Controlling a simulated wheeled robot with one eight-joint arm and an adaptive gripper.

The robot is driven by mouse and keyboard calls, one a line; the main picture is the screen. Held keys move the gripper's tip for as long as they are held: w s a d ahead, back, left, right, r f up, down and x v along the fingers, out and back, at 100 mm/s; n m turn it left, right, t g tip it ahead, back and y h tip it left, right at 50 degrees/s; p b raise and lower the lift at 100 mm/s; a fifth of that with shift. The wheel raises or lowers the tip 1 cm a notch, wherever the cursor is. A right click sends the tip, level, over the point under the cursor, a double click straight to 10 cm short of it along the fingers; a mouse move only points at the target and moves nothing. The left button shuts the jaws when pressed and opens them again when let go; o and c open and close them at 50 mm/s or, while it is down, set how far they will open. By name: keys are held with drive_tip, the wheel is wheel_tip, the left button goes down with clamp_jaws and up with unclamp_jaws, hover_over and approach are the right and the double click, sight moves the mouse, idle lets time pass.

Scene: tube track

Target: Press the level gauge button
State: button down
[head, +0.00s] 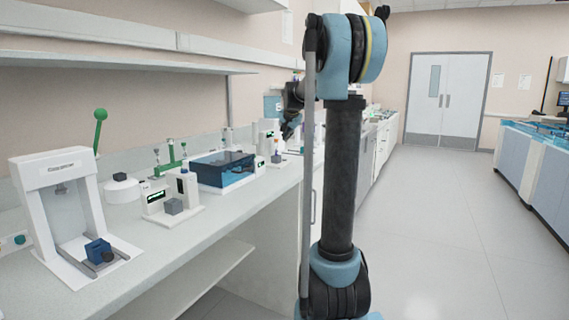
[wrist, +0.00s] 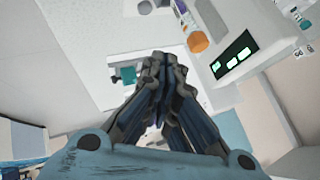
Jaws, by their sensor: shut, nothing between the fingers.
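My gripper (wrist: 155,100) is shut and empty in the wrist view, its dark fingers brought together over a white base plate. A white device (wrist: 232,25) with a dark display and lit green digits (wrist: 232,57) stands just right of the fingertips, apart from them. An orange round part (wrist: 198,42) sits on the device's side. A small teal block (wrist: 127,75) shows left of the fingers. In the head view my gripper (head: 288,132) hangs over the bench near a white device (head: 270,132). I cannot tell for sure which device is the level gauge, or which part is its button.
The white bench (head: 150,245) runs along the left wall. A white frame station (head: 32,190), a small device with a display (head: 152,198) and a blue clear box (head: 222,168) stand nearer on it. Shelves hang above. The floor (head: 440,220) at right is clear.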

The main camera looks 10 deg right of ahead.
sight(285, 160)
drive_tip(key=w, duration=0.4)
drive_tip(key=shift+d+r+m+t, duration=0.1)
drive_tip(key=shift+r+m+t, duration=0.2)
drive_tip(key=shift+r, duration=0.1)
drive_tip(key=shift+s, duration=0.1)
drive_tip(key=shift+f, duration=4.4)
drive_tip(key=shift+f, duration=0.1)
drive_tip(key=shift+f, duration=0.25)
drive_tip(key=shift+f, duration=0.45)
drive_tip(key=shift+r, duration=0.9)
